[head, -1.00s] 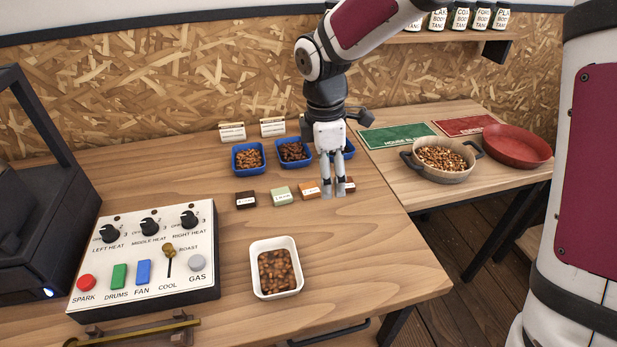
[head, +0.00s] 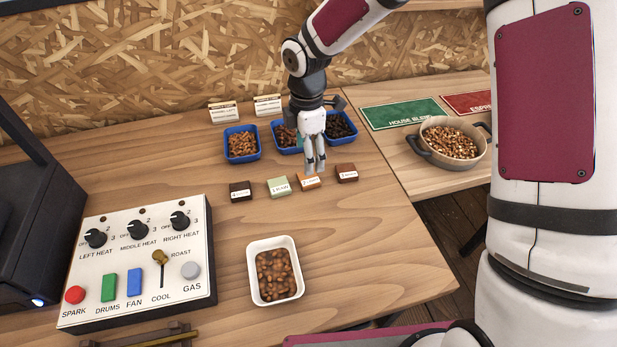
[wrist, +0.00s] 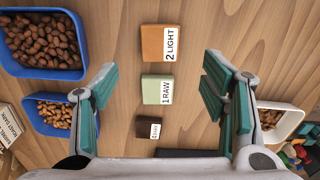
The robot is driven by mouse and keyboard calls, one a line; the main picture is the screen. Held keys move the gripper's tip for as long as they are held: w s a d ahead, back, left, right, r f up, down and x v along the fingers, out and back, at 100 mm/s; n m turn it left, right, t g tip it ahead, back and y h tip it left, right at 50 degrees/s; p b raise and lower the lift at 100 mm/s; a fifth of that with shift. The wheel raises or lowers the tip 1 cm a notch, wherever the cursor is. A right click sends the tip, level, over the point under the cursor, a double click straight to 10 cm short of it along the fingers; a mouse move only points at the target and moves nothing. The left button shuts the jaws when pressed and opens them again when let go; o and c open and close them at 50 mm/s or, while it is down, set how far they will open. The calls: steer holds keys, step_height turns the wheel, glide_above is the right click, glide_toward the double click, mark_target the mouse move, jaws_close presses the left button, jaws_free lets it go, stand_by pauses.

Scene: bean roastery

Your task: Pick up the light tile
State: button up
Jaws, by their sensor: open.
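The light tile (head: 310,182) is a small orange square block with a white label, flat on the wooden table in a row of tiles. In the wrist view the light tile (wrist: 153,43) reads "2 LIGHT" and lies ahead of the fingertips, near the top of the picture. My gripper (head: 315,168) hangs pointing down close to the light tile, its fingertips partly in front of the tile's back edge. In the wrist view my gripper (wrist: 160,75) is open, with nothing between its fingers; the pale green raw tile (wrist: 157,90) lies below the gap.
A pale green tile (head: 278,186) and a dark tile (head: 240,191) lie left of the light tile; a reddish-brown tile (head: 346,173) lies right. Blue bean trays (head: 242,157) stand behind. A white bean tray (head: 287,300) and control panel (head: 70,317) are in front.

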mark_target(309, 177)
steer(key=shift+d+f, duration=0.2)
steer(key=shift+f, duration=3.8)
steer(key=c, duration=1.3)
